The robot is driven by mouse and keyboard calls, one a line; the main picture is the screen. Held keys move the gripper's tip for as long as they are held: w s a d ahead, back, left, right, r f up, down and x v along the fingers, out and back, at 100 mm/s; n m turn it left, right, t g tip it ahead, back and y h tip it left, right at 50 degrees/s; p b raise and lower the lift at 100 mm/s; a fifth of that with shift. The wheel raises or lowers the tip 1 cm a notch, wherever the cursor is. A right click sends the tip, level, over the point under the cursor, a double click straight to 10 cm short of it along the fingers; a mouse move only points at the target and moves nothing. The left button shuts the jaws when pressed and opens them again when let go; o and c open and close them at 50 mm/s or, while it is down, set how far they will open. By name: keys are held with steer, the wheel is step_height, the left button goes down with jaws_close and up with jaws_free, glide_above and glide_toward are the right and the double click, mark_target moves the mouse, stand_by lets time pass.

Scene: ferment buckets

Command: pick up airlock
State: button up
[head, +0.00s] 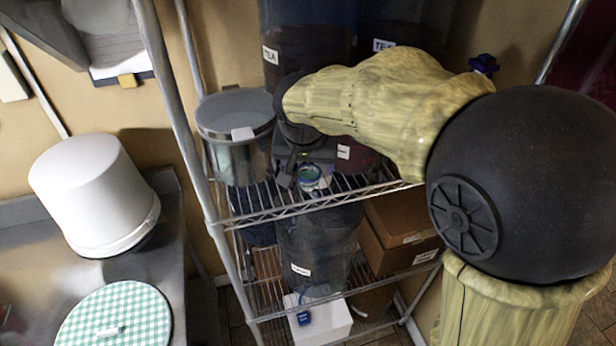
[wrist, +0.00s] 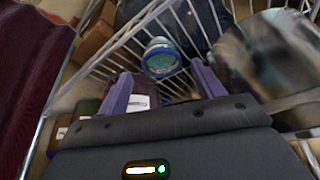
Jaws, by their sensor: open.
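A small round thing with a teal top and pale rim (head: 310,175) sits on the upper wire shelf near its front edge. It also shows in the wrist view (wrist: 160,57), beyond and between my fingertips. I cannot tell whether it is the airlock. A small blue piece (head: 484,63) behind my arm at the upper right could be one too. My gripper (wrist: 161,82) is open, with its purple-grey fingers apart and nothing between them. In the head view, my gripper (head: 296,170) is partly hidden under my arm, just left of the round thing.
A lidded grey bucket (head: 236,115) stands left of my gripper on the wire shelf (head: 300,212). Large dark containers (head: 310,45) stand behind. A lower shelf holds a clear bucket (head: 315,250) and cardboard box (head: 400,230).

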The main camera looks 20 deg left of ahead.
mark_target(308, 178)
steer(key=shift+w+f+p, duration=0.2)
steer(key=shift+f+p, duration=0.35)
steer(key=shift+p, duration=0.25)
steer(key=p+x, duration=0.1)
steer(key=x, duration=0.3)
steer(key=shift+a+p, duration=0.15)
steer(key=shift+p, duration=0.15)
steer(key=c, duration=1)
